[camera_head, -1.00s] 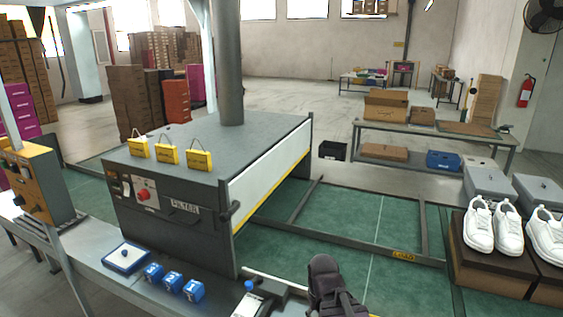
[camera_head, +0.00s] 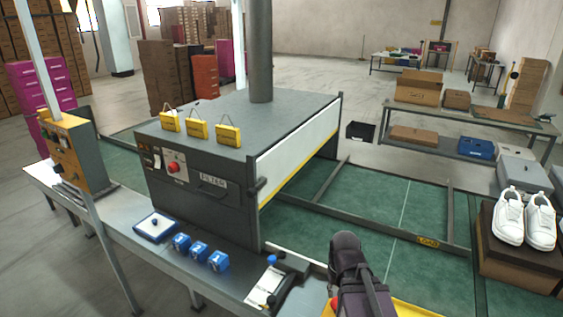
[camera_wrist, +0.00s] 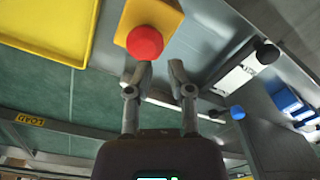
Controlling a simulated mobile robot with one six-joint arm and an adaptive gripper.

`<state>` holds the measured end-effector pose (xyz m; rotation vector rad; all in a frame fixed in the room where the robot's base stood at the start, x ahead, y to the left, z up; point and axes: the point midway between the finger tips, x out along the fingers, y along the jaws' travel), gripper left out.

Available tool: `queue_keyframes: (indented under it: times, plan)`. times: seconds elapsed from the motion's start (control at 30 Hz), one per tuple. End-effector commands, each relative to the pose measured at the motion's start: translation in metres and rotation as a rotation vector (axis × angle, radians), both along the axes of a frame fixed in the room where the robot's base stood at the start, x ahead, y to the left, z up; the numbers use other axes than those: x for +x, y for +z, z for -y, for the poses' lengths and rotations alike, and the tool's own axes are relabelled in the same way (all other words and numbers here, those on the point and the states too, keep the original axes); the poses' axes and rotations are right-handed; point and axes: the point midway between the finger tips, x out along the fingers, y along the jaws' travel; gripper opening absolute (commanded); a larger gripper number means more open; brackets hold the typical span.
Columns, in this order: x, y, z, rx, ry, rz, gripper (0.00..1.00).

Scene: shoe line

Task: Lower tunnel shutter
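The grey tunnel (camera_head: 215,125) stands left of centre in the head view. Its shutter, a white panel (camera_head: 297,150) with a yellow lower edge, covers much of the right side opening. A dark handle (camera_head: 257,187) sticks out at the tunnel's near right corner. My gripper (camera_wrist: 160,68) is open and empty in the wrist view, with its fingertips close to a red button (camera_wrist: 145,42) on a yellow box. A lever with a blue knob (camera_head: 272,260) is on the bench; a blue knob (camera_wrist: 237,112) also shows in the wrist view. My fingertips are hidden in the head view.
On the steel bench are blue numbered cubes (camera_head: 200,252) and a blue-rimmed tray (camera_head: 155,227). A yellow tray (camera_wrist: 45,30) lies beside the red button. White shoes (camera_head: 525,218) stand on a brown box at right. A control box (camera_head: 75,150) stands at left.

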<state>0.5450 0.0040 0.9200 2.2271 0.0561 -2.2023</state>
Motion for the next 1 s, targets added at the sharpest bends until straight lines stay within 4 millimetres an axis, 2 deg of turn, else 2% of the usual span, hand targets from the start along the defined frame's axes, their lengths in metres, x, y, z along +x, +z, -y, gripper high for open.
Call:
queue_keyframes:
  times: [0.17,0.47,1.0]
  plan:
    - [0.025,0.028,-0.012,0.048,0.087,0.032,0.0]
    - [0.083,0.088,-0.045,0.171,0.315,0.142,0.0]
    - [0.189,0.208,-0.106,0.337,0.699,0.419,0.0]
